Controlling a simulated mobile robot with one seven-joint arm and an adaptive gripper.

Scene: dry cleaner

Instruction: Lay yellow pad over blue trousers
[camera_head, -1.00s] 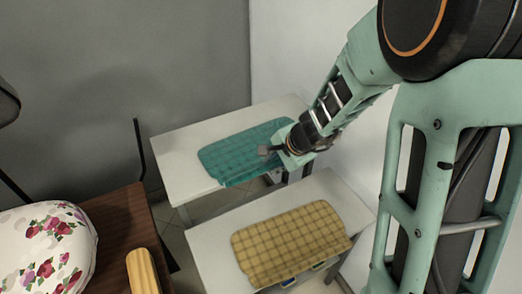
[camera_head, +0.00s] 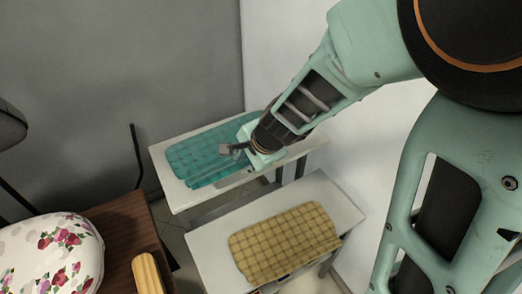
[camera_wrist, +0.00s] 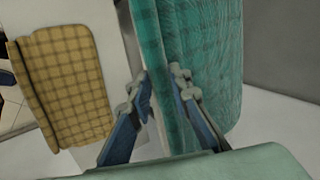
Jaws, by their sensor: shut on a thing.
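The yellow checked pad (camera_head: 285,240) lies on the near white table, and it shows at the left of the wrist view (camera_wrist: 65,85). A teal checked pad (camera_head: 200,155) is on the far white table; it fills the upper right of the wrist view (camera_wrist: 205,60). My gripper (camera_head: 230,149) is at the teal pad's right front edge. In the wrist view its fingers (camera_wrist: 164,82) are on either side of that edge, shut on it. I cannot make out any blue trousers.
The near white table (camera_head: 215,250) has bare top left of the yellow pad. The far white table (camera_head: 180,197) stands by the grey and white walls. A brown wooden table (camera_head: 125,225) with a floral padded item (camera_head: 45,255) is at the left.

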